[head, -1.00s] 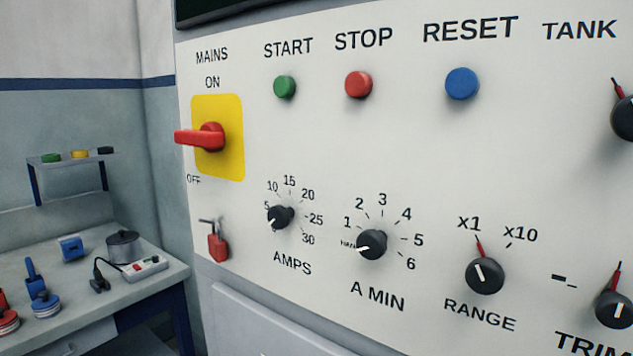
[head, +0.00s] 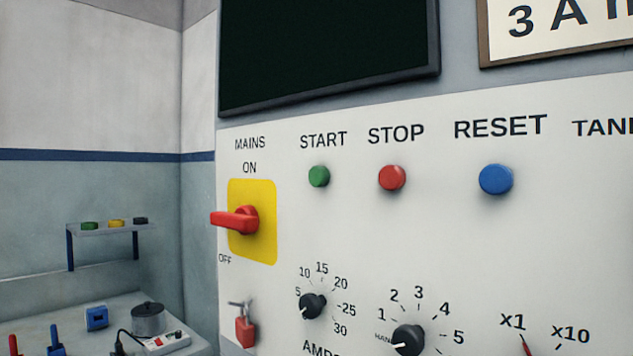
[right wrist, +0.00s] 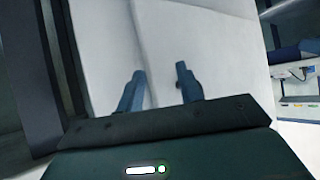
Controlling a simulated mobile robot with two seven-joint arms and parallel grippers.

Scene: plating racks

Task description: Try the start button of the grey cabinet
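The green start button (head: 319,176) sits on the cabinet's pale front panel (head: 400,240) in the head view, under the word START. The red stop button (head: 392,178) and the blue reset button (head: 496,179) are to its right. The red mains switch handle (head: 236,220) on its yellow plate lies level, pointing left. In the right wrist view my right gripper (right wrist: 161,88) has its two fingers apart with nothing between them; a pale surface lies beyond. No gripper shows in the head view, and my left gripper is in neither view.
A dark screen (head: 330,50) is above the panel, with a framed sign (head: 560,30) to its right. Dials (head: 408,338) and a red padlock (head: 245,328) are lower down. A bench (head: 70,325) with tools and a small shelf (head: 105,229) stand at the left.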

